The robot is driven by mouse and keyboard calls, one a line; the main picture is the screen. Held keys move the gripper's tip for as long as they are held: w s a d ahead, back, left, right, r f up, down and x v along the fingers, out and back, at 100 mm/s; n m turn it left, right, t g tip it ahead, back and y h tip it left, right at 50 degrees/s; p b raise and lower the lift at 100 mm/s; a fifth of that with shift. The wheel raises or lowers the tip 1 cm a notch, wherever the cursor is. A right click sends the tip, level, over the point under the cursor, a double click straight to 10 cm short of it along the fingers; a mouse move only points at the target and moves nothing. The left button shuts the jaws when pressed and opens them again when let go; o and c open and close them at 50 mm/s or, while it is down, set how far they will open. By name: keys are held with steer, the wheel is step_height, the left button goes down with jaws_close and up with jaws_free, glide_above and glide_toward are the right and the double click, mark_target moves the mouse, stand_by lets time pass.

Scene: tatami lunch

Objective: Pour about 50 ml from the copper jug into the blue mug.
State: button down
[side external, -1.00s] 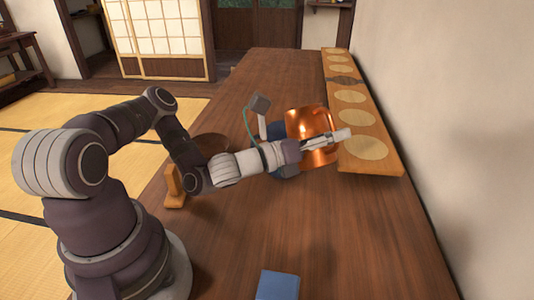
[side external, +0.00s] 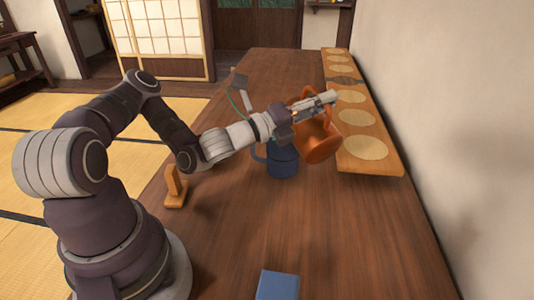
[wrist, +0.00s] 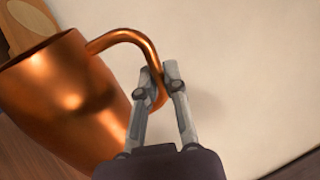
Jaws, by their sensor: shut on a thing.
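The copper jug (side external: 322,148) is held in the air, tilted, beside and above the blue mug. My gripper (side external: 328,99) is shut on the jug's curved handle, as the wrist view shows: the fingers (wrist: 172,75) pinch the handle (wrist: 137,38). The jug's body (wrist: 65,95) fills the left of that view. Its inside and any liquid cannot be seen, and the mug's inside is hidden.
A long wooden board with round pale mats (side external: 366,148) runs along the right edge by the wall. A small wooden stand (side external: 175,190) is at the left table edge. A blue block (side external: 278,285) lies at the near edge. The near right table is clear.

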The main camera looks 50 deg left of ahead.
steer(key=shift+w+a+r+n+y, duration=0.1)
steer(key=shift+a+r+n, duration=0.1)
steer(key=shift+a+n, duration=0.2)
steer(key=shift+a+r+n+y, duration=0.1)
steer(key=shift+a+r+n, duration=0.1)
steer(key=shift+a+n, duration=0.2)
steer(key=shift+w+a+r+n+y, duration=0.1)
steer(key=shift+a+r+n, duration=0.1)
steer(key=shift+a+n, duration=0.15)
steer(key=shift+a, duration=0.1)
steer(key=shift+a+r+n, duration=0.45)
steer(key=shift+a+n, duration=0.1)
steer(key=shift+n, duration=0.3)
stand_by(0.6)
steer(key=shift+d, duration=0.25)
steer(key=shift+r+y, duration=0.1)
steer(key=shift+y, duration=0.3)
steer(key=shift+s+d+f+m+h, duration=0.1)
steer(key=shift+d+f+m+h, duration=0.2)
steer(key=shift+d+f+m, duration=0.45)
steer(key=shift+s+d+f+m+h, duration=0.1)
steer(key=shift+d+f+m+h, duration=0.15)
steer(key=shift+d+m, duration=0.45)
steer(key=shift+s+d+f+m+h, duration=0.15)
steer(key=shift+d+f+m, duration=0.1)
steer(key=shift+d+m, duration=0.65)
steer(key=shift+m, duration=0.55)
steer(key=shift+d+f+m, duration=0.15)
steer(key=shift+f+m, duration=0.2)
steer(key=shift+m, duration=0.15)
